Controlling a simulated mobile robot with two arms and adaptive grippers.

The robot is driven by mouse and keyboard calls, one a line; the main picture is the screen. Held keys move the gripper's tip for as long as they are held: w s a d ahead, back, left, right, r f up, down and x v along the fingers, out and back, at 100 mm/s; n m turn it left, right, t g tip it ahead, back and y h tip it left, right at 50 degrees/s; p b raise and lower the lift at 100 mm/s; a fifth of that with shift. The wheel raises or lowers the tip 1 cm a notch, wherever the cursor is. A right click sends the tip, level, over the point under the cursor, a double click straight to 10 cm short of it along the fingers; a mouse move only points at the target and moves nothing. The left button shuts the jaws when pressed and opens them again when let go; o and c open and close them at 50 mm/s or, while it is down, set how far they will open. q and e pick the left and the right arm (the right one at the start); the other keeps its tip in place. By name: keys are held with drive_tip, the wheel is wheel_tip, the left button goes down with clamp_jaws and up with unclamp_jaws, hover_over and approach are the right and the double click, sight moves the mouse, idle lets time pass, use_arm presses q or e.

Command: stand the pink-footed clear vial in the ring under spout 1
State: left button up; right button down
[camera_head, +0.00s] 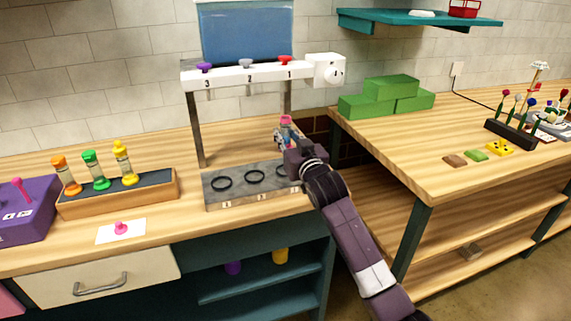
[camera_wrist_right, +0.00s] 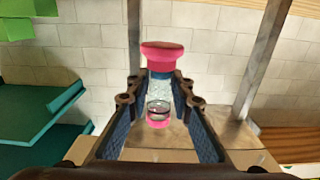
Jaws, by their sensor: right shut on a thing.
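My right gripper (camera_head: 287,138) is shut on the clear vial (camera_head: 285,121), above the right end of the grey ring base. In the right wrist view the clear vial (camera_wrist_right: 160,88) stands between the two finger pads of the gripper (camera_wrist_right: 160,118), with pink at its top and bottom. The grey base (camera_head: 240,198) carries several dark rings. The ring under spout 1 (camera_head: 284,61) is mostly hidden by my right gripper and arm. The ring under spout 2 (camera_head: 255,176) and the ring under spout 3 (camera_head: 221,183) look empty. My left gripper is not in view.
A dispenser post (camera_head: 195,130) rises at the base's left. A wooden rack (camera_head: 150,189) with several coloured vials stands left, near a white card (camera_head: 104,237) bearing a pink piece. Green blocks (camera_head: 385,97) sit on the right table; a gap separates the tables.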

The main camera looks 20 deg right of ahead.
wheel_tip(320, 180, down, 7)
drive_tip(key=shift+f, duration=0.1)
idle(0.3)
drive_tip(key=c, duration=2.2)
unclamp_jaws()
drive_tip(key=shift+f, duration=0.15)
drive_tip(key=o, duration=0.5)
drive_tip(key=shift+s, duration=0.1)
drive_tip(key=s, duration=1.2)
drive_tip(key=shift+d, duration=0.2)
